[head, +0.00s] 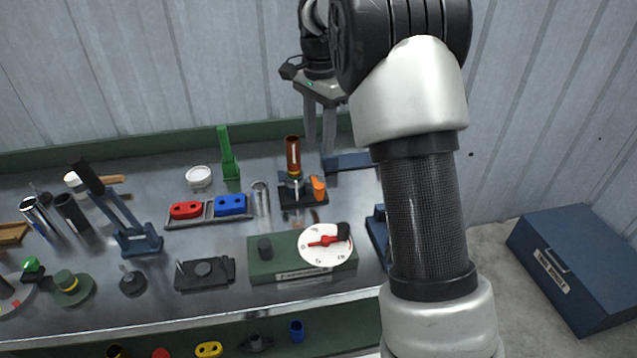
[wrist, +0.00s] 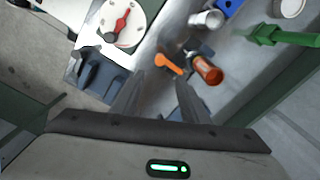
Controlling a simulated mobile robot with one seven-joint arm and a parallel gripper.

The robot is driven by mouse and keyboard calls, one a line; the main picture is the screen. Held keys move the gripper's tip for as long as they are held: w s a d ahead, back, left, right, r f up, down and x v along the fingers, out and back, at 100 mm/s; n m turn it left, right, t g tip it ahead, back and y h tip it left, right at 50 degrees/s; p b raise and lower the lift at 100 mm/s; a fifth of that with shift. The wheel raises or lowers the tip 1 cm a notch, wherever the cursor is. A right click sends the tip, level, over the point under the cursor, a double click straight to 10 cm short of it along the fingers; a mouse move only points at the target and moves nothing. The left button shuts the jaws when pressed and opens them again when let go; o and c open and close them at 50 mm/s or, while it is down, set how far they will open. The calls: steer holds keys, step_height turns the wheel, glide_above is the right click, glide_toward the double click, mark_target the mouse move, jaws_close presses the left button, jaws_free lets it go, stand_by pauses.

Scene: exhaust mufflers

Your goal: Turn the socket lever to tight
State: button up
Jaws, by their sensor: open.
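The socket (head: 290,187) stands on a black base (head: 305,201) toward the back of the bench. An upright copper-coloured pipe (head: 293,152) is in it; the pipe also shows in the wrist view (wrist: 207,70). The orange socket lever (head: 318,188) is at the socket's right side in the head view; in the wrist view (wrist: 171,64) it lies beside the pipe, angled. My gripper (head: 320,148) is open and empty, above and behind the socket, fingers pointing down. In the wrist view its fingertips (wrist: 158,82) are spread near the lever, apparently not touching it. Any tight mark is unreadable.
A green dial box (head: 262,268) with a red pointer stands in front of the socket. A tray with red (head: 186,210) and blue (head: 231,205) blocks and a silver cylinder (head: 261,198) are left. A green upright clamp (head: 229,160) stands behind. My arm hides the bench's right end.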

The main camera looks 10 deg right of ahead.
mark_target(319, 186)
step_height(319, 186, down, 14)
steer(key=shift+f+b, duration=0.1)
steer(key=shift+b, duration=0.4)
jaws_close()
